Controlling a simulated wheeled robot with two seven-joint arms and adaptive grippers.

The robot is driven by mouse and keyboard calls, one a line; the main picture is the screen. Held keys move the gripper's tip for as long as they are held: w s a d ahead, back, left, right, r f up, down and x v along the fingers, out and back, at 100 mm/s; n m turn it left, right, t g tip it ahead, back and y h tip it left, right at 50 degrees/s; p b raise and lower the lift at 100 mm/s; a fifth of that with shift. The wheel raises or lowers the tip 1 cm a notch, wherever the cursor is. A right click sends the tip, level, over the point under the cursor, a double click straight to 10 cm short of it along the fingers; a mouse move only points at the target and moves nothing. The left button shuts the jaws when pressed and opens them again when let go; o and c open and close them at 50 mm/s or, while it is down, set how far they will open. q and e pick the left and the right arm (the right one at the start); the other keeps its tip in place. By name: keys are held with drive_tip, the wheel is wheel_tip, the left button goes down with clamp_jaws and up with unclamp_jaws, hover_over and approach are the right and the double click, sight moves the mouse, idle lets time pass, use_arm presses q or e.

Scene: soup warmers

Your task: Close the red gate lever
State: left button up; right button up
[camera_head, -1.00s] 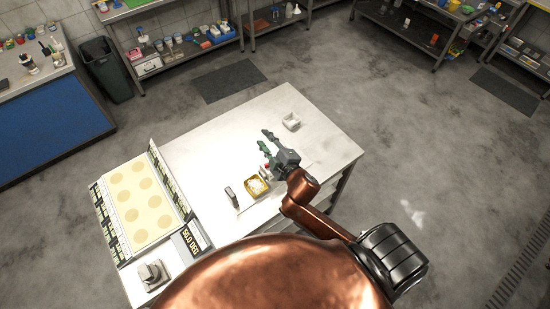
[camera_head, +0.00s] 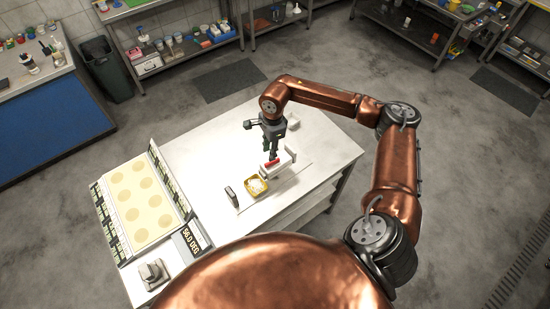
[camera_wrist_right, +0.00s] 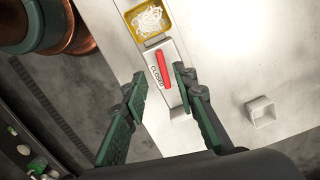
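The red gate lever (camera_head: 272,162) is a short red bar on a white fixture (camera_head: 285,167) on the metal table. In the right wrist view the lever (camera_wrist_right: 163,69) lies along the fixture beside printed lettering that reads "CLOSED". My right gripper (camera_head: 271,152) points down over the lever in the head view. In the wrist view its green fingers are open, one on each side of the lever, with nothing held. I cannot tell whether a fingertip touches it. My left gripper is not in view.
A yellow tray of pale shreds (camera_head: 257,186) sits beside the fixture. A small dark upright block (camera_head: 231,196) stands to its left. A white square cup (camera_wrist_right: 262,111) stands on the table to the right in the wrist view. A panel with pale discs (camera_head: 140,203) is at left.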

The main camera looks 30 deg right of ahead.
sight(272, 163)
drive_tip(key=shift+d+r+h, duration=0.2)
drive_tip(key=shift+d+h, duration=0.1)
drive_tip(key=shift+d, duration=0.8)
drive_tip(key=shift+d+f, duration=0.2)
drive_tip(key=shift+d, duration=0.05)
drive_tip(key=shift+a+f+p, duration=0.1)
drive_tip(key=shift+f+p, duration=0.65)
drive_tip(key=shift+f, duration=2.85)
drive_tip(key=shift+c, duration=0.7)
clamp_jaws()
